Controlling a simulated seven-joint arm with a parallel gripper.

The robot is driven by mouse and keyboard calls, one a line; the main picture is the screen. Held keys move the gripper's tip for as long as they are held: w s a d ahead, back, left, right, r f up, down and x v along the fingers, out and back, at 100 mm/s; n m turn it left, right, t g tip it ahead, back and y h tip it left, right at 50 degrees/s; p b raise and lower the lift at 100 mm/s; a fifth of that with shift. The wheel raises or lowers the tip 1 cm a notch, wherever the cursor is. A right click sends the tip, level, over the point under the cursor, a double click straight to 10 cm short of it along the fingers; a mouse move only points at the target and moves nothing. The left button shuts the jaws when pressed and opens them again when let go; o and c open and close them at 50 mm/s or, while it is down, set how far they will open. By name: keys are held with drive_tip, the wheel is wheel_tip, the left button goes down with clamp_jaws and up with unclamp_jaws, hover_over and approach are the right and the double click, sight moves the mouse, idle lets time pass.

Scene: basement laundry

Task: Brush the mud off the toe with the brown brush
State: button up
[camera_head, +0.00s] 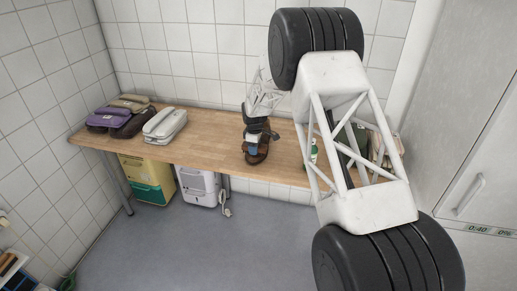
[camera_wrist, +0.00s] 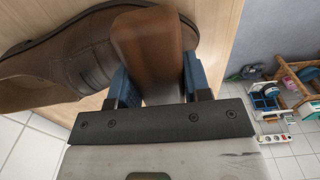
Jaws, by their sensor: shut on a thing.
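A brown leather shoe (camera_wrist: 75,55) lies on the wooden bench in the wrist view, its opening to the left and its toe end to the right. My gripper (camera_wrist: 158,82) has its blue fingers shut on the brown brush (camera_wrist: 152,45). The brush is over the toe end of the shoe and hides much of it; I cannot tell whether it touches. No mud can be made out on the part of the toe that shows. In the head view the shoe (camera_head: 257,158) is small and partly hidden under my gripper (camera_head: 252,147).
The wooden bench (camera_head: 220,130) runs along the tiled wall. A white telephone-like object (camera_head: 165,124) and several purple and brown shoes or bags (camera_head: 118,115) stand at its left. A green-and-white bottle (camera_head: 313,150) is right of the shoe, partly behind my arm. Bins (camera_head: 147,180) stand below.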

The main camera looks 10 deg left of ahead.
drive_tip(key=shift+a+f, duration=0.1)
drive_tip(key=shift+a, duration=1.45)
drive_tip(key=shift+r, duration=4.05)
